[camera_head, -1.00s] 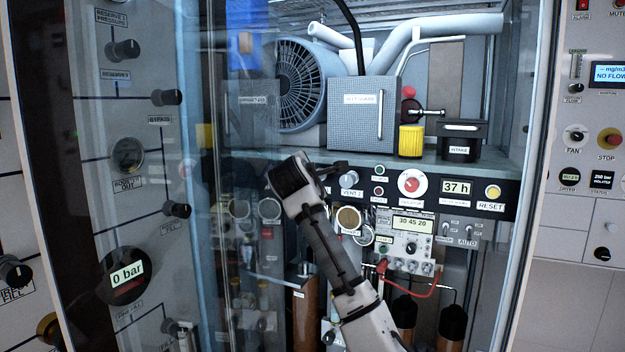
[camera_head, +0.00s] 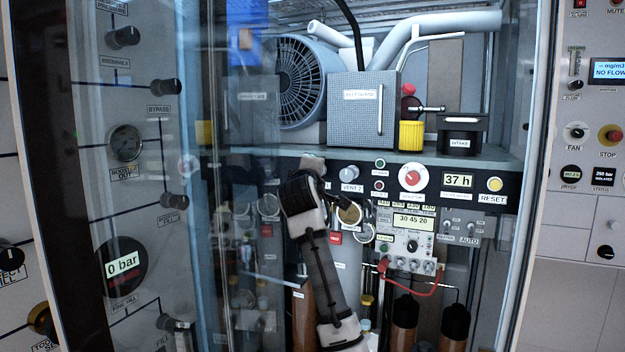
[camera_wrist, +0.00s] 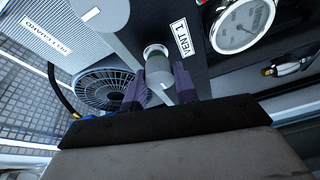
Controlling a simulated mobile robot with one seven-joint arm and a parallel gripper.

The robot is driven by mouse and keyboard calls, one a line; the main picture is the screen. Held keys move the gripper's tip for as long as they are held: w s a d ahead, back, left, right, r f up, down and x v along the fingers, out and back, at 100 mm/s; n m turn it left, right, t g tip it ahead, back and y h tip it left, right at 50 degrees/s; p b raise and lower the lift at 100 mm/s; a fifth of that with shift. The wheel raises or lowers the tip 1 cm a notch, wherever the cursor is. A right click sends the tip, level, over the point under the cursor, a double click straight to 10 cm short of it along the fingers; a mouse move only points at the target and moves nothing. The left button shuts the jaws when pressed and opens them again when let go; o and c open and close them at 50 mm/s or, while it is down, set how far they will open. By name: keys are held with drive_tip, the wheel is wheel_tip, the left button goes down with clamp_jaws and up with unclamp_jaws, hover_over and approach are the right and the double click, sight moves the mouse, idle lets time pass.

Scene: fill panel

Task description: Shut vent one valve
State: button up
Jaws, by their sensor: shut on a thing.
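In the wrist view, the vent one valve knob (camera_wrist: 157,66) is a pale grey round knob on a dark panel, beside the label "VENT 1" (camera_wrist: 182,38). My gripper (camera_wrist: 160,84) has its two dark fingers on either side of the knob and is shut on it. The knob's turn position is hard to read, as the fingers cover part of it. In the head view, my arm's end stands at the panel left of the "VENT 2" knob (camera_head: 348,173); it hides the vent one knob and my fingertips there.
The "VENT 2" knob sits close to the right of my wrist. A red-centred dial (camera_head: 412,178), an "37 h" display (camera_head: 458,180) and a yellow reset button (camera_head: 494,184) follow along the panel. A glass pane (camera_head: 225,120) stands left. A fan (camera_head: 300,85) stands above.

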drive_tip(key=shift+m+t+h+b, duration=0.4)
drive_tip(key=shift+m+t+b, duration=0.3)
drive_tip(key=shift+m, duration=1.6)
drive_tip(key=o, duration=1)
drive_tip(key=shift+c, duration=0.2)
drive_tip(key=b+v, duration=0.5)
drive_tip(key=v, duration=0.9)
drive_tip(key=shift+d+r, duration=0.1)
